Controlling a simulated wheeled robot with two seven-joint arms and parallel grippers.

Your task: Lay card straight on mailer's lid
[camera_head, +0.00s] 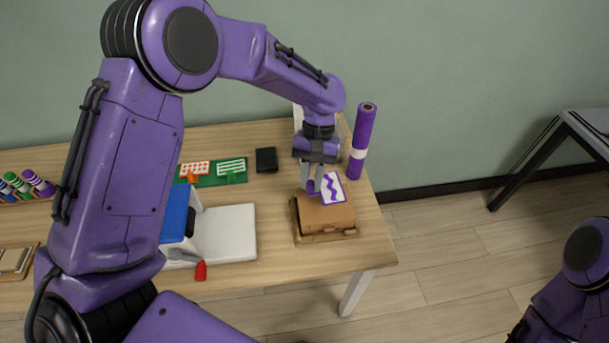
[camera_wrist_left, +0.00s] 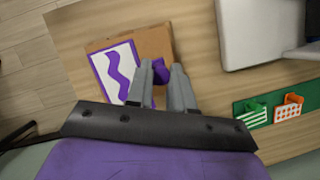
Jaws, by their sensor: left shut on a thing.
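The brown cardboard mailer (camera_head: 330,217) sits near the table's right end, its lid on top. The card (camera_head: 334,190) is white with a purple border and a purple wavy line. My left gripper (camera_head: 312,188) is shut on a purple tab at the card's side, over the lid. In the left wrist view the gripper (camera_wrist_left: 160,84) holds that tab, and the card (camera_wrist_left: 112,66) lies to its left over the mailer's lid (camera_wrist_left: 153,40). The card looks slightly turned to the lid's edges. I cannot tell whether it touches the lid. My right gripper is out of view.
A purple roll (camera_head: 362,142) stands upright behind the mailer. A green board (camera_head: 225,173) with small racks and a black box (camera_head: 266,159) lie at the back. A white and blue device (camera_head: 225,233) stands left of the mailer. The table's right edge is close.

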